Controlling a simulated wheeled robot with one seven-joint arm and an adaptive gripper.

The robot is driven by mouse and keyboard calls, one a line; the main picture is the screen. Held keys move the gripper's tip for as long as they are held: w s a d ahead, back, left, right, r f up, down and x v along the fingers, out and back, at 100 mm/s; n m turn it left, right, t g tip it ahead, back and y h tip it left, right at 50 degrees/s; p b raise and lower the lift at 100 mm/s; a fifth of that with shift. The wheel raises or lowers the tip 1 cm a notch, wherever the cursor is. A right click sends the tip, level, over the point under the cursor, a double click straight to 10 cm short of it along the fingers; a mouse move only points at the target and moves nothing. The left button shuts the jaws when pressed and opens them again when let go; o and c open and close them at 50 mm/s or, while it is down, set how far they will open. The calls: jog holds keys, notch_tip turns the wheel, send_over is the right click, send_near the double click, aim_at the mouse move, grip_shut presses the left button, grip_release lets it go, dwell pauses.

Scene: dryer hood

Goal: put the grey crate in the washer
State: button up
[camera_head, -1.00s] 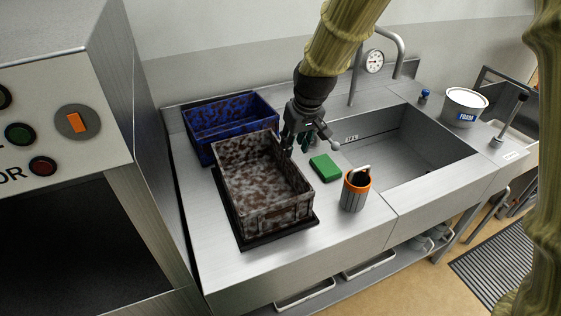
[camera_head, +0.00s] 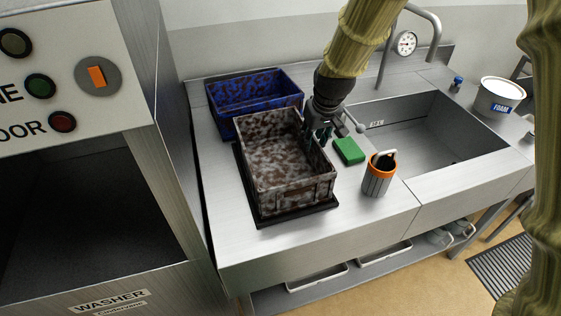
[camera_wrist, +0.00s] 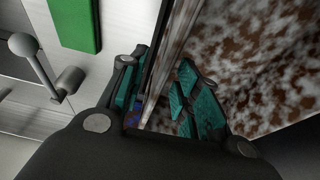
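The grey crate (camera_head: 285,165), mottled with rusty brown, is open-topped and empty. It sits upright on a dark tray (camera_head: 262,215) on the steel counter, left of the sink. My gripper (camera_head: 322,134) reaches down at the crate's right wall, towards the back. In the wrist view my gripper (camera_wrist: 160,95) straddles that wall, one teal-padded finger outside and the other inside the crate (camera_wrist: 270,60). Whether both pads press on the wall is unclear. The washer (camera_head: 150,150) stands at the left, with a dark open front and a "WASHER" label below.
A blue crate (camera_head: 225,122) stands behind the grey one. A green sponge (camera_head: 349,151) and an orange-rimmed cup (camera_head: 378,178) are to its right. The counter front is clear.

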jog(key=p, duration=0.2)
send_over(308, 160)
jog(key=shift+s+d+x, duration=0.15)
jog(key=shift+x, duration=1.05)
jog(key=shift+s+d+x, duration=0.15)
jog(key=shift+x, duration=1.05)
jog(key=shift+f, duration=0.1)
grip_shut()
